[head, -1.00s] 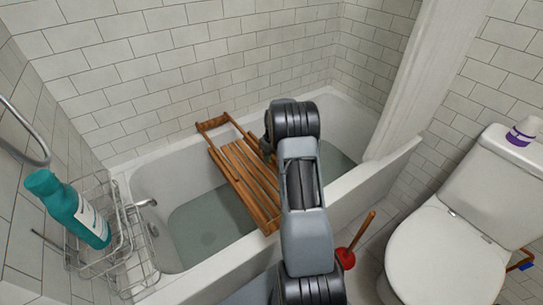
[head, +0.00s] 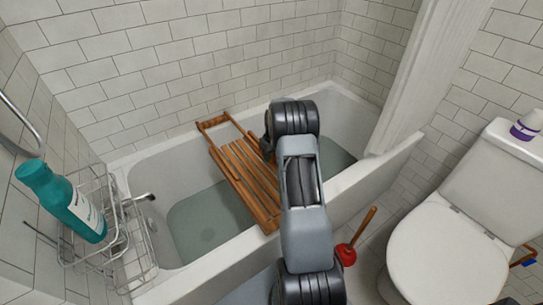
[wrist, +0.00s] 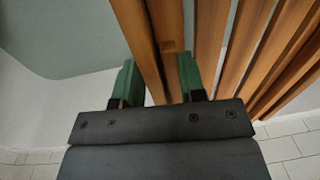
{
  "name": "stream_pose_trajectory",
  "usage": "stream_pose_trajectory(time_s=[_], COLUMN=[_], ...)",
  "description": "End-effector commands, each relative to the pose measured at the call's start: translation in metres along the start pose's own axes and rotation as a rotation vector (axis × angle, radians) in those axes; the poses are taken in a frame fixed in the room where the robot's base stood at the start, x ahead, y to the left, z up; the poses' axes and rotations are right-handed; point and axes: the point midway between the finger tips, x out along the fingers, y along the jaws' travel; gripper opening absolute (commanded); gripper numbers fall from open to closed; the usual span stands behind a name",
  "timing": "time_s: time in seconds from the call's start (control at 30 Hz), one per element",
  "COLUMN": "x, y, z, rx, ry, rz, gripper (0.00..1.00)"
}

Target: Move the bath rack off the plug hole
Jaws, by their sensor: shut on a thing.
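The wooden bath rack (head: 250,182) lies across the white bathtub (head: 350,190), its slats running from the far rim toward the near rim. In the wrist view, one wooden slat of the rack (wrist: 158,60) passes between the green fingertips of my gripper (wrist: 158,82). My gripper is shut on this slat. In the head view my own arm hides the gripper and part of the rack's right side.
A wire caddy (head: 112,232) with a teal bottle (head: 62,203) stands at the tub's left end, by the tap (head: 138,199). A red plunger (head: 346,254) stands on the floor near the toilet (head: 445,250). A shower curtain (head: 410,75) hangs at the right.

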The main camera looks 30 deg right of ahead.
Motion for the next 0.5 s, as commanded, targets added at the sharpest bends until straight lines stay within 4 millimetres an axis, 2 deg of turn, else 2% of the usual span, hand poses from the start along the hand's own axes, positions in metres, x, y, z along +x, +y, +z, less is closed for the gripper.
stream_pose_trajectory(time_s=[0.5], x=[0.0047], y=[0.0006], z=[-0.0007], rx=[0.001], ry=[0.003], rz=[0.001], gripper=[0.00])
